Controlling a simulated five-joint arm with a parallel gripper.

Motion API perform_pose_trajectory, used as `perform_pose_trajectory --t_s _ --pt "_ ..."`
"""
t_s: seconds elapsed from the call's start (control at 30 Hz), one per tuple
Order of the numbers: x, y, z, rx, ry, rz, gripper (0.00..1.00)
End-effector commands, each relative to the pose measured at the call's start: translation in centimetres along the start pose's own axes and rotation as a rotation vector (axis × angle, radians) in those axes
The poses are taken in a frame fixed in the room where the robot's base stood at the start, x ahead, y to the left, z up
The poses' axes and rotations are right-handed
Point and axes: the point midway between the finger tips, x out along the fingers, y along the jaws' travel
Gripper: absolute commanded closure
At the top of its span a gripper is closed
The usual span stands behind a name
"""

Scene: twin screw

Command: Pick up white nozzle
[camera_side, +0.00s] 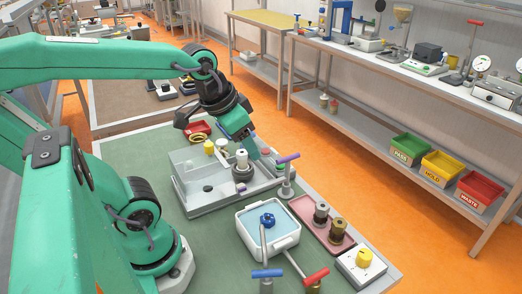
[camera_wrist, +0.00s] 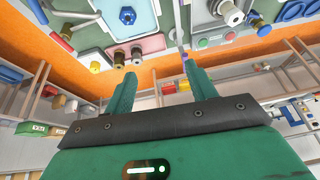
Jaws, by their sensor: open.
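A pale, whitish cylindrical piece, likely the white nozzle (camera_side: 242,157), stands upright on a dark round seat in the grey fixture (camera_side: 200,207). My gripper (camera_side: 262,148) is just right of and a little above this piece in the side view, and no contact is clear. In the wrist view my gripper (camera_wrist: 160,82) has its two green fingers apart with nothing between them. A pale cylinder with a metal collar (camera_wrist: 233,14) shows at the top right there; I cannot tell for certain that it is the same piece.
A purple-handled post (camera_side: 287,175) stands right of the fixture. A white tray (camera_side: 292,236) with a blue knob, a pink tray (camera_side: 338,246) with two metal fittings and a white box with a yellow knob (camera_side: 364,258) lie in front.

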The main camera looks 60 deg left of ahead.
Motion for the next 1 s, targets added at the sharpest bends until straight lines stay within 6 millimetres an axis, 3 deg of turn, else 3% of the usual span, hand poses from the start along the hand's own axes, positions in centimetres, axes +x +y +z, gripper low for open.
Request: perform_pose_trajectory --t_s 0.53,1.0 --pt "6.2 -8.1 -3.7 0.055 -0.231 -0.022 0.44" --pt "12.9 -16.0 -3.0 0.090 -0.394 0.041 0.44"
